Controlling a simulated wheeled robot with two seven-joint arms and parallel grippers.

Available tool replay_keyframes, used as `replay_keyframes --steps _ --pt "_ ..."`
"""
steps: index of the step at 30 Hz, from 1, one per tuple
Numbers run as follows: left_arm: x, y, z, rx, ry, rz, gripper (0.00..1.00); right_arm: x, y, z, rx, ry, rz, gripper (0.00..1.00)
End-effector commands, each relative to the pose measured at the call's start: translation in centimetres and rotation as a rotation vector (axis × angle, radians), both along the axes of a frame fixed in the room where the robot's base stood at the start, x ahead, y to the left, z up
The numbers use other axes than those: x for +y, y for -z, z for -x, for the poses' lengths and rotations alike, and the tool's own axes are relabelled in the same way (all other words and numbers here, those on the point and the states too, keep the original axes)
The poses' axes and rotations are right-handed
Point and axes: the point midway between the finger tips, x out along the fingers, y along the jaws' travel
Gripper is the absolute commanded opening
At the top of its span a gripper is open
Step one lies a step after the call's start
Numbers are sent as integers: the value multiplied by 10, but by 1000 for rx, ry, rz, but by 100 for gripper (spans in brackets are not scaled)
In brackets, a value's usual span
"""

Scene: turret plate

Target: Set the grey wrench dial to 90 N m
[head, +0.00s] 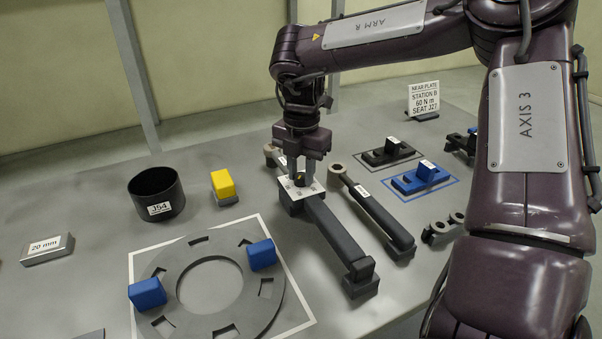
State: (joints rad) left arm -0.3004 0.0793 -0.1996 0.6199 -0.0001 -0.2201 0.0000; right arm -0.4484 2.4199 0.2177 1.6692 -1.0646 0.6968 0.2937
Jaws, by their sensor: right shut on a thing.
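The grey wrench (330,228) lies on supports near the middle of the table, its long handle running toward the lower right. At its far end is a white dial plate (315,188) with small dark marks. A small dark dial knob (299,182) with a yellow mark sits on this plate. My right gripper (300,173) points straight down over the plate, shut on the dial knob. The fingers partly hide the knob and the scale, and the marks are too small to read. My left gripper is not in view.
A second wrench (380,214) lies close on the right. The ring-shaped turret plate (170,262) with two blue blocks lies front left. A black bin (157,193) and yellow block (222,183) stand behind it.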

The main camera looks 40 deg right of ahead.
Motion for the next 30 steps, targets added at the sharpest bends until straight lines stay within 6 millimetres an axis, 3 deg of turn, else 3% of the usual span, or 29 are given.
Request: replay_keyframes --steps 8,18,30 --pt "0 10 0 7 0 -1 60 0 1 -1 -4 263 -1 4" --pt "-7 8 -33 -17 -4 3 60 0 0 -1 -3 548 -1 4" --pt "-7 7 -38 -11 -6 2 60 0 -1 -1 -4 730 0 4"
